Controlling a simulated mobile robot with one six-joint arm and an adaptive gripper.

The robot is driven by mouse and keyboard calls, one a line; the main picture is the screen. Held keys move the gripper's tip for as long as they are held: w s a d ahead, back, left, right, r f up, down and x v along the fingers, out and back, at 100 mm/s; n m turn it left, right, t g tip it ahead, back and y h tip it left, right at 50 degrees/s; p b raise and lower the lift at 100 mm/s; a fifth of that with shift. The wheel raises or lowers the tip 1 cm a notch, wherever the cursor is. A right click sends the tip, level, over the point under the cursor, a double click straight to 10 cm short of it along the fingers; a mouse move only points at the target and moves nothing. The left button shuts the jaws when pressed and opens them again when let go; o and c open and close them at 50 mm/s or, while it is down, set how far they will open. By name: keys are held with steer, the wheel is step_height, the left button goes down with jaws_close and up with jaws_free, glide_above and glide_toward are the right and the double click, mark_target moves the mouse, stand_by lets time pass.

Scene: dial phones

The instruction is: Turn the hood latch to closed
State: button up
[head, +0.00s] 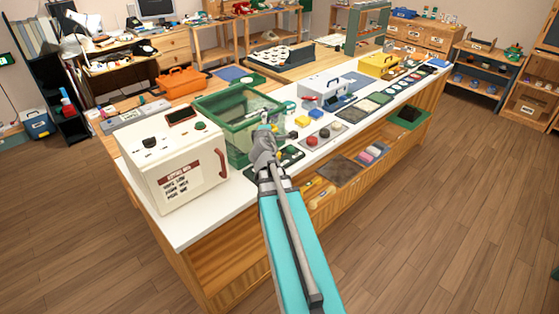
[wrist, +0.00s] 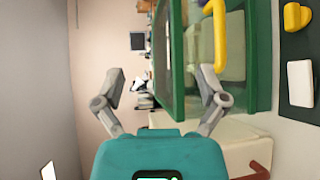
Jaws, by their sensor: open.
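The green-framed, see-through hood (head: 238,98) stands on the white-topped counter in the head view, left of centre. Its green frame (wrist: 262,60) also fills the upper right of the wrist view, which is turned sideways. A bent yellow bar (wrist: 219,35) is on the hood's front; I cannot tell surely whether it is the latch. My gripper (head: 263,142) is in front of the hood in the head view and covers part of it. In the wrist view my gripper (wrist: 161,74) has its fingers wide apart with nothing between them. One fingertip appears close to the yellow bar; contact is unclear.
A cream box (head: 175,165) with a red handle stands left of the hood. A red-and-black button panel (head: 322,136), a white case (head: 322,88) and a yellow case (head: 380,65) sit along the counter (head: 190,236) to the right. The wooden floor (head: 430,200) is clear in front.

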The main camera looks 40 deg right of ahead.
steer(key=s+d+f+n+t+y+b, duration=0.4)
steer(key=d+f+n+y+b, duration=0.3)
steer(key=n, duration=1.2)
steer(key=n+g+y+b, duration=0.2)
steer(key=n+g+y, duration=0.15)
steer(key=n, duration=0.25)
glide_toward(278, 154)
steer(key=shift+y, duration=0.45)
steer(key=v, duration=0.4)
steer(key=shift+s+d+f, duration=0.1)
steer(key=shift+s+d, duration=0.25)
steer(key=shift+w, duration=0.1)
steer(key=b+x, duration=0.4)
steer(key=x, duration=0.8)
steer(key=shift+b+x, duration=0.4)
steer(key=shift+x, duration=0.5)
